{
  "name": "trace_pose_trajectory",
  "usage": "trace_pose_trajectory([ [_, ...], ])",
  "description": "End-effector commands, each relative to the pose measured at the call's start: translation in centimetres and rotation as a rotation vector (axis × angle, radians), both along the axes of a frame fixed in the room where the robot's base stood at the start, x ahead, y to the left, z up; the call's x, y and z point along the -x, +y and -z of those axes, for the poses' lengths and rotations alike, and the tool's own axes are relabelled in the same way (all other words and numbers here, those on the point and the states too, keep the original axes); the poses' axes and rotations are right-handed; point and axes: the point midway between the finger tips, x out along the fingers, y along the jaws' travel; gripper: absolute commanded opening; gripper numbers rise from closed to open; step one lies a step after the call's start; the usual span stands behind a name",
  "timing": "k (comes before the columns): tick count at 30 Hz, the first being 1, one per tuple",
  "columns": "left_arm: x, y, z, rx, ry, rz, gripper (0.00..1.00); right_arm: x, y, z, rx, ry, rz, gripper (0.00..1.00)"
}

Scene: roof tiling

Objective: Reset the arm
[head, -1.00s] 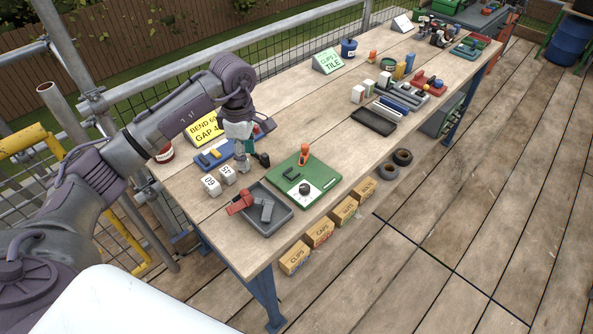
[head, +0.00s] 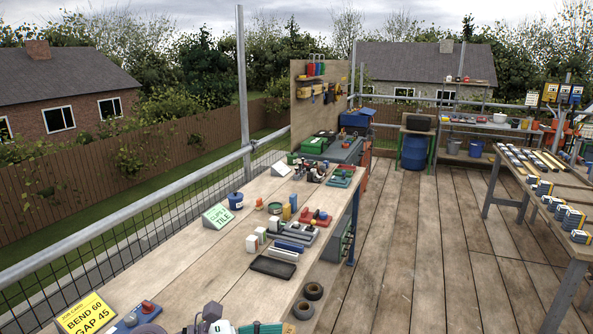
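The task names no object besides the arm. Part of my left arm shows at the bottom edge of the head view, with a purple joint and my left gripper (head: 250,328) in grey and teal. The bottom edge cuts the gripper off, so its fingertips and whether it holds anything cannot be seen. It is over the near part of the wooden workbench (head: 190,262), right of a blue tray with a red knob (head: 147,307). My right arm and gripper are not in view.
The bench carries a yellow BEND 60 GAP 45 card (head: 86,315), a green CLIPS sign (head: 217,215), a blue pot (head: 236,201) and a black tray (head: 273,266). A scaffold rail (head: 130,237) runs along its left.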

Motion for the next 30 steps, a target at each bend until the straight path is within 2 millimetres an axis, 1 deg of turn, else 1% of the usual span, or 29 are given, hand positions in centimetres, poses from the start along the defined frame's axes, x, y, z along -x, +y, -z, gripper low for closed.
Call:
trace_pose_trajectory([
  [1, 0.3, -0.8, -2.0, 0.172, 0.059, -0.065, 0.49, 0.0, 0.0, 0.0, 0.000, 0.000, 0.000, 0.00],
  [3, 0.0, -0.6, -4.8, 0.415, 0.159, -0.176, 0.49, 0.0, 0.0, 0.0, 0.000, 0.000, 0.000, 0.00],
  [5, -0.6, 0.6, -6.5, 0.615, 0.259, -0.279, 0.49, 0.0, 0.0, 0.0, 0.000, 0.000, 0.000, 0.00],
  [6, -1.0, 1.9, -7.3, 0.743, 0.332, -0.354, 0.49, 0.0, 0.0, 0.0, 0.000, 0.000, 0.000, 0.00],
  [8, -1.7, 4.2, -7.6, 0.929, 0.450, -0.471, 0.49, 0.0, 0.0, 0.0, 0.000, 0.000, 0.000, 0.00],
  [10, -2.1, 7.3, -6.6, 1.133, 0.602, -0.619, 0.49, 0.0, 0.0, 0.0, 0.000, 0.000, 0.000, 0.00],
  [11, -2.2, 8.7, -5.9, 1.215, 0.669, -0.686, 0.49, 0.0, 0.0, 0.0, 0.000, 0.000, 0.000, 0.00],
  [12, -2.1, 10.5, -4.5, 1.320, 0.762, -0.779, 0.49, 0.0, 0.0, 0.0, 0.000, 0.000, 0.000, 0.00],
  [14, -1.5, 13.0, -1.8, 1.465, 0.906, -0.925, 0.49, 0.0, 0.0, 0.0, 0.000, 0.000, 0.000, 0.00],
  [15, -0.7, 14.5, 0.4, 1.553, 1.004, -1.028, 0.49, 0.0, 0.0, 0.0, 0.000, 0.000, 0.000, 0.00],
  [17, 1.1, 16.3, 4.0, 1.671, 1.153, -1.191, 0.49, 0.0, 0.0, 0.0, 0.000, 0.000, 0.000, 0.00],
  [18, 2.7, 17.2, 6.4, 1.737, 1.251, -1.302, 0.49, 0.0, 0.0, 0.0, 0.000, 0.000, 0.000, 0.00],
  [20, 5.3, 18.0, 9.5, 1.810, 1.384, -1.459, 0.49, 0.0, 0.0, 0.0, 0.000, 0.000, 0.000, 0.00],
  [21, 7.0, 18.2, 11.2, 1.845, 1.457, -1.550, 0.49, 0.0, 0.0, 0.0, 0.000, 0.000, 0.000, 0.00],
  [24, 11.0, 18.3, 14.4, 1.891, 1.609, -1.748, 0.49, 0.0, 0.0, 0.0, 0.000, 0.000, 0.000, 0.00],
  [25, 12.1, 18.2, 15.1, 1.897, 1.646, -1.800, 0.49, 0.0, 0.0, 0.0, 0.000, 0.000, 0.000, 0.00],
  [26, 13.1, 18.1, 15.8, -1.902, -1.681, 1.850, 0.49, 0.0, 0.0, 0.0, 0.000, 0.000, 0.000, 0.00],
  [27, 14.5, 18.0, 16.6, -1.829, -1.657, 1.840, 0.49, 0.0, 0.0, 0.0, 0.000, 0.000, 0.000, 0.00],
  [29, 16.6, 17.7, 17.5, -1.729, -1.623, 1.823, 0.49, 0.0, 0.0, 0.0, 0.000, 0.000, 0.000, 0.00],
  [30, 17.9, 17.5, 18.0, -1.666, -1.600, 1.814, 0.49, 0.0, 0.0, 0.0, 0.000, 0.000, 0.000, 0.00],
])
